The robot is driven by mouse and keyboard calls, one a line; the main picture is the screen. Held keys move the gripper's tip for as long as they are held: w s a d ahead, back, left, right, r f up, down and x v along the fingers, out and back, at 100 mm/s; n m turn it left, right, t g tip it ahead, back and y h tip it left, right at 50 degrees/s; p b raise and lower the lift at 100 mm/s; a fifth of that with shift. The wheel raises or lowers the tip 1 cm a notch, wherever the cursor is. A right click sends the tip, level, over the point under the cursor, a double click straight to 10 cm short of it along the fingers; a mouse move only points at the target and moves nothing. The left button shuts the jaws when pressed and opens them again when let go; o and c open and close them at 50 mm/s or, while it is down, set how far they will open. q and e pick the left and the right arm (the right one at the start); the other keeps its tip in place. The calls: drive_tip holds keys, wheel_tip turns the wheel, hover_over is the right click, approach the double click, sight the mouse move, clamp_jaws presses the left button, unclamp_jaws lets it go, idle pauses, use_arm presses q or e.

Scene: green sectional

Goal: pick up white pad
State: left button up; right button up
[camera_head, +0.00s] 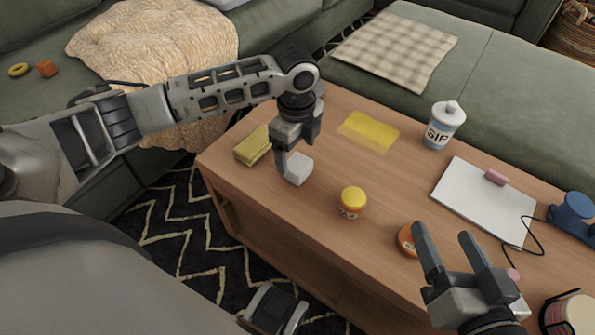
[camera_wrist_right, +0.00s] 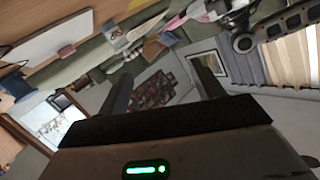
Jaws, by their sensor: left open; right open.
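A flat white pad (camera_head: 478,203) lies on the wooden coffee table, with a pink block resting on its far edge; it also shows in the right wrist view (camera_wrist_right: 52,68). My right gripper (camera_head: 447,237) is open and empty, at the table's near side, left of and nearer than the pad. Its fingers also show in the right wrist view (camera_wrist_right: 164,85).
The table (camera_head: 300,215) also holds a yellow sponge (camera_head: 253,146), a yellow sheet (camera_head: 369,131), a yellow-lidded jar (camera_head: 352,202), an orange-brown round item (camera_head: 408,241), a SIP bottle (camera_head: 444,124), and a blue item with a black cord (camera_head: 573,212). Green sofas border the table.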

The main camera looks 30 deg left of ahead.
sight(298, 163)
use_arm(q)
drive_tip(key=shift+f, duration=0.45)
wheel_tip(298, 163, down, 4)
drive_tip(key=b, duration=0.3)
drive_tip(key=shift+d+r, duration=0.1)
drive_tip(key=shift+d, duration=0.05)
drive_tip(key=shift+f, duration=0.35)
use_arm(e)
drive_tip(key=shift+a+r+m+t+y, duration=0.4)
drive_tip(key=shift+r+m+y, duration=0.2)
use_arm(q)
drive_tip(key=shift+r, duration=0.1)
drive_tip(key=c, duration=1.1)
use_arm(e)
drive_tip(key=shift+w, duration=0.1)
